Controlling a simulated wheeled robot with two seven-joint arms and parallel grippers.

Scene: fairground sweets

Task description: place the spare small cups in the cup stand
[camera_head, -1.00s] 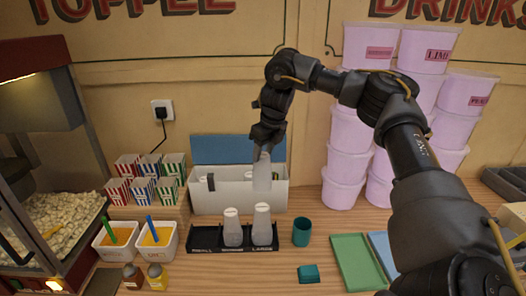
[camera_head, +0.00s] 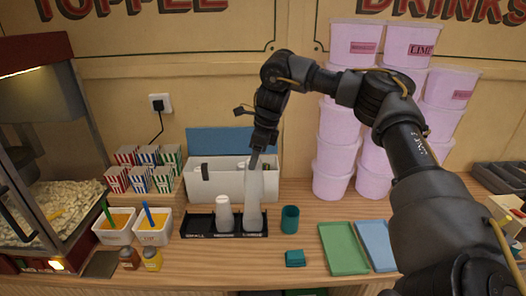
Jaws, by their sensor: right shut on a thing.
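The black cup stand (camera_head: 198,224) lies on the counter, labelled SMALL at its left end and LARGE at its right. A pale cup stack (camera_head: 224,215) stands upright near its middle. My right gripper (camera_head: 256,148) is shut on a translucent pale cup (camera_head: 254,180), held over the right end of the stand. This cup lines up with the stack on the LARGE side, and the two look like one tall column; I cannot tell whether they touch. The open white box (camera_head: 225,186) with a blue lid is behind, its contents mostly hidden. My left gripper is out of view.
A teal cup (camera_head: 290,219) and a small teal block (camera_head: 295,258) are right of the stand. Green (camera_head: 343,250) and blue (camera_head: 377,245) trays lie further right. Pink tubs (camera_head: 332,185) are stacked behind.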

